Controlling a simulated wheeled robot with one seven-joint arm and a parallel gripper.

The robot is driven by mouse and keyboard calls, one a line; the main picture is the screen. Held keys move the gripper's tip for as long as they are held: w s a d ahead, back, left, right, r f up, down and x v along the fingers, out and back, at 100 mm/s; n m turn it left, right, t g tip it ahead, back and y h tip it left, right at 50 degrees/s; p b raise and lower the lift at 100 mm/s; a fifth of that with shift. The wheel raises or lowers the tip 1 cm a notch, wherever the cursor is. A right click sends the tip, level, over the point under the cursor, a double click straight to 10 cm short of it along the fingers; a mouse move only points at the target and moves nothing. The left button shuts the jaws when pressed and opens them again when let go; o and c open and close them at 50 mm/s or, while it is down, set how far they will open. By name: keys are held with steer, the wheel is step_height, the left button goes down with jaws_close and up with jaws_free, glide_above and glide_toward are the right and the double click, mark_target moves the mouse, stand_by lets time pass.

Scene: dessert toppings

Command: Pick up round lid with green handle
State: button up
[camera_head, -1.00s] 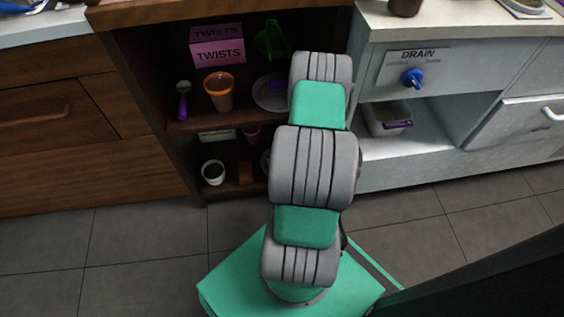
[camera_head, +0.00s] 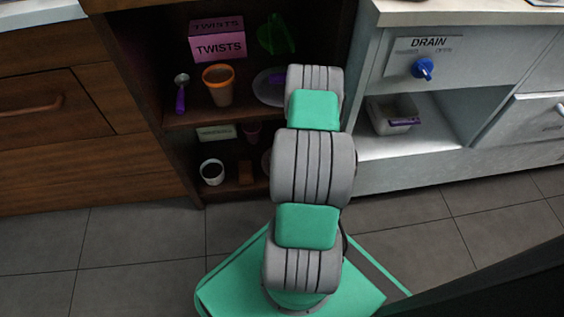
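I cannot clearly make out a round lid with a green handle. A pale round disc (camera_head: 268,92) stands on the upper shelf of the open wooden cabinet, with something purple at its right and my arm covering its right side. A green translucent object (camera_head: 276,36) is behind and above it; I cannot tell whether it is a handle. Another pale round edge (camera_head: 265,160) shows on the lower shelf, mostly hidden by my arm. My arm reaches up the middle of the view towards the cabinet. My gripper is hidden behind the arm links.
The upper shelf holds a pink TWISTS box (camera_head: 219,46), an orange-rimmed cup (camera_head: 218,86) and a purple-handled scoop (camera_head: 181,93). A white cup (camera_head: 212,171) is on the lower shelf. A grey counter with a blue drain knob (camera_head: 422,68) and a bin (camera_head: 393,115) stands right.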

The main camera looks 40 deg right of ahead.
steer(key=c, duration=1.5)
steer(key=shift+r, duration=0.1)
